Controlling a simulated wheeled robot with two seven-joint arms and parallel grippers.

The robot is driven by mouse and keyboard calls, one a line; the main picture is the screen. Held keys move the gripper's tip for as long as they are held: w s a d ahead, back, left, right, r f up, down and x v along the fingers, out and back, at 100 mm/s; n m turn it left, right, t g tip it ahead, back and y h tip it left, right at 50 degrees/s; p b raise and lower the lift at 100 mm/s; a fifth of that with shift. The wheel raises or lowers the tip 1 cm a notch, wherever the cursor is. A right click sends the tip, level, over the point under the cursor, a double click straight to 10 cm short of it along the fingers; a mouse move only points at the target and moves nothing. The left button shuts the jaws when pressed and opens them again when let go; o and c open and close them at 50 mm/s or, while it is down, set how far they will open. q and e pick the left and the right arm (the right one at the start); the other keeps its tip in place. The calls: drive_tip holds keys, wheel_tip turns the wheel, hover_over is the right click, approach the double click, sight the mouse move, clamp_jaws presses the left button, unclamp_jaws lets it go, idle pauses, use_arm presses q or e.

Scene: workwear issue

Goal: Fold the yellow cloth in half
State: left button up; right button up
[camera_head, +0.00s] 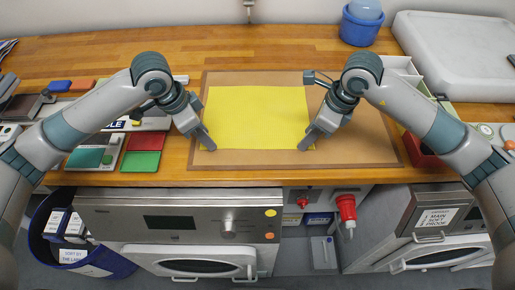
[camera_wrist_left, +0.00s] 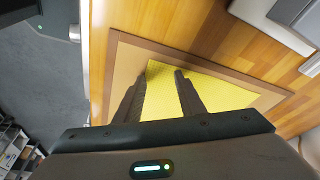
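The yellow cloth (camera_head: 258,115) lies flat and spread out on a brown mat (camera_head: 360,145) on the wooden counter. My left gripper (camera_head: 208,144) is at the cloth's near left corner, pointing down. In the left wrist view the cloth (camera_wrist_left: 205,92) shows between and beyond the two fingers of my left gripper (camera_wrist_left: 160,78), which stand apart. My right gripper (camera_head: 305,146) is at the near right corner of the cloth. Its fingers overlap in the head view, so their gap is hidden. Whether either gripper touches the cloth is unclear.
Green and red flat pieces (camera_head: 142,150) lie left of the mat. A blue bucket (camera_head: 360,25) stands at the back. The counter's front edge (camera_head: 240,178) runs close below the mat. The mat's right part is bare.

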use_arm(q)
drive_tip(key=shift+c, duration=0.2)
use_arm(e)
drive_tip(key=shift+c, duration=0.4)
use_arm(q)
clamp_jaws()
use_arm(e)
clamp_jaws()
use_arm(q)
drive_tip(key=shift+f, duration=0.1)
